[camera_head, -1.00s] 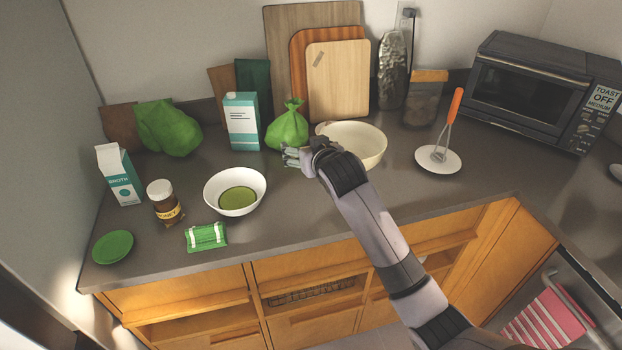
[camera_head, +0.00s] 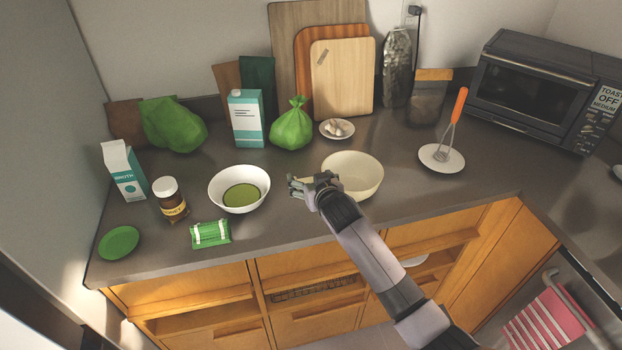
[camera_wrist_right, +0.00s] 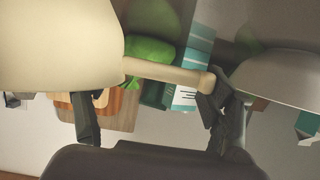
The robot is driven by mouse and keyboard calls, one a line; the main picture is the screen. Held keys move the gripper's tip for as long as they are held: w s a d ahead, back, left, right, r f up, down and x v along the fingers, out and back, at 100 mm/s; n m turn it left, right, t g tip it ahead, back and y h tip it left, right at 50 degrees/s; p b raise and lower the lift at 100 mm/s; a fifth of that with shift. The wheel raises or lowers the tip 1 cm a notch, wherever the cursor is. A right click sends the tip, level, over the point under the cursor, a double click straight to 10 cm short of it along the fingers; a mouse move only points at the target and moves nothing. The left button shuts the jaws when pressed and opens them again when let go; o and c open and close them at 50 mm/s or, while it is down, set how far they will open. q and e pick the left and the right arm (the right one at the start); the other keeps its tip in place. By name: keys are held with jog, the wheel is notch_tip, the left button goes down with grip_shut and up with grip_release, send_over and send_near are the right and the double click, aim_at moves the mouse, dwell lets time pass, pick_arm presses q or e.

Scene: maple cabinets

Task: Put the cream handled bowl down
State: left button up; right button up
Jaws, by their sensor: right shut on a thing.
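The cream handled bowl (camera_head: 358,171) is at the middle of the counter in the head view, upright and with nothing visible inside. My right gripper (camera_head: 301,187) is at its left side, shut on its handle, which the gripper hides in the head view. In the right wrist view the bowl (camera_wrist_right: 55,45) fills the upper left, and its handle (camera_wrist_right: 165,74) runs between the fingers of my right gripper (camera_wrist_right: 155,115). I cannot tell whether the bowl's base touches the counter. My left gripper is not in view.
A white bowl (camera_head: 220,181) with green contents stands left of my gripper. Behind are a green bag (camera_head: 292,129) and a small plate of pale pieces (camera_head: 347,135). A plate (camera_head: 430,163) with an orange-handled masher lies right. Counter (camera_head: 405,175) is clear between bowl and masher plate.

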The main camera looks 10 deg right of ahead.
jog(key=shift+f, duration=0.15)
jog(key=o, duration=1.5)
jog(key=shift+o, duration=0.2)
jog(key=shift+s+r, duration=0.1)
jog(key=shift+r, duration=0.1)
jog(key=b+v, duration=0.1)
jog(key=v, duration=1)
jog(key=shift+s+r, duration=0.2)
jog(key=shift+s, duration=0.15)
jog(key=shift+f, duration=0.1)
